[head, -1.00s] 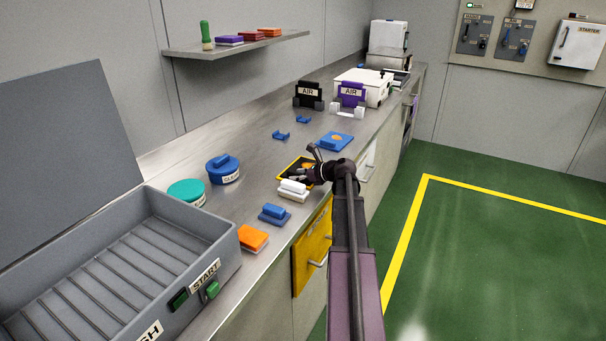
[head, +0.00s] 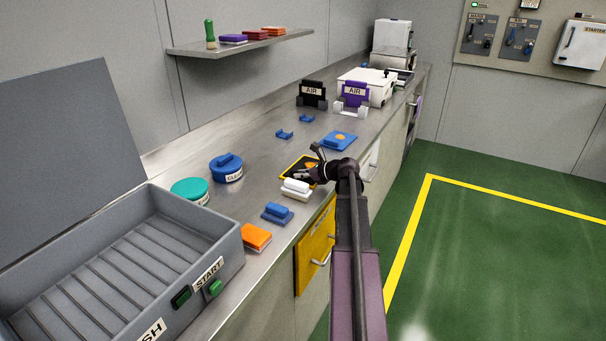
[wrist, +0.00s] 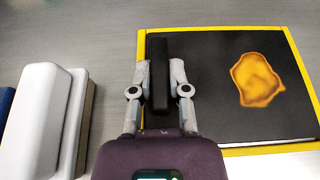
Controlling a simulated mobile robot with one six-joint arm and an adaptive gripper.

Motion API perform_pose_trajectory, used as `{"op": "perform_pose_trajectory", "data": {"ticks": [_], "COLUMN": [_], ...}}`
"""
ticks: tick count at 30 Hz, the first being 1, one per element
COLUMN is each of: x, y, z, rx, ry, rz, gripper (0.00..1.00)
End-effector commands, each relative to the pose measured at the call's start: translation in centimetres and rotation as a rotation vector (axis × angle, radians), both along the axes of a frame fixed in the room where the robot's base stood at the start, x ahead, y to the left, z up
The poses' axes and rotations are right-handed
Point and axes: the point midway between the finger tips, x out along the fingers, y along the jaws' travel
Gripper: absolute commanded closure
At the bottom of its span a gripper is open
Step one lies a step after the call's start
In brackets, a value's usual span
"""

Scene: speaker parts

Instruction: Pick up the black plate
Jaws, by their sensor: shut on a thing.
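The black plate (wrist: 222,75) has yellow edging and an orange-brown stain on its top. It lies on the steel worktop near the front edge and also shows in the head view (head: 291,166), partly hidden by my gripper and arm. A black bar-shaped handle (wrist: 160,75) stands at its left side in the wrist view. My gripper (wrist: 162,84) is shut on this handle, one finger on each side. In the head view my gripper (head: 318,168) reaches over the plate from the right. I cannot tell whether the plate is clear of the worktop.
A white block (head: 297,188) is just left of the plate in the wrist view (wrist: 40,115). A blue block (head: 277,213) and an orange one (head: 256,238) lie nearer. A blue plate (head: 339,140) lies beyond. A large grey open bin (head: 225,245) stands at left.

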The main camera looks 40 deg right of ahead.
Motion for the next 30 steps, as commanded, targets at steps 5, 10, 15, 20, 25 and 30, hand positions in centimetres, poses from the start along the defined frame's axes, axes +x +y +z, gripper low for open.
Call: {"op": "perform_pose_trajectory", "data": {"ticks": [5,10,15,20,25,30], "x": [0.0,0.0,0.0,0.0,-4.1,-8.0], "y": [0.0,0.0,0.0,0.0,-0.6,-1.5], "z": [0.4,1.3,2.6,4.1,4.0,4.3], "rx": [0.0,0.0,0.0,0.0,-0.001,0.0], "ry": [0.0,0.0,0.0,0.0,0.0,0.0], "rz": [0.0,0.0,0.0,0.0,-0.002,-0.003], "gripper": [1.0,1.0,1.0,1.0,1.0,1.0]}}
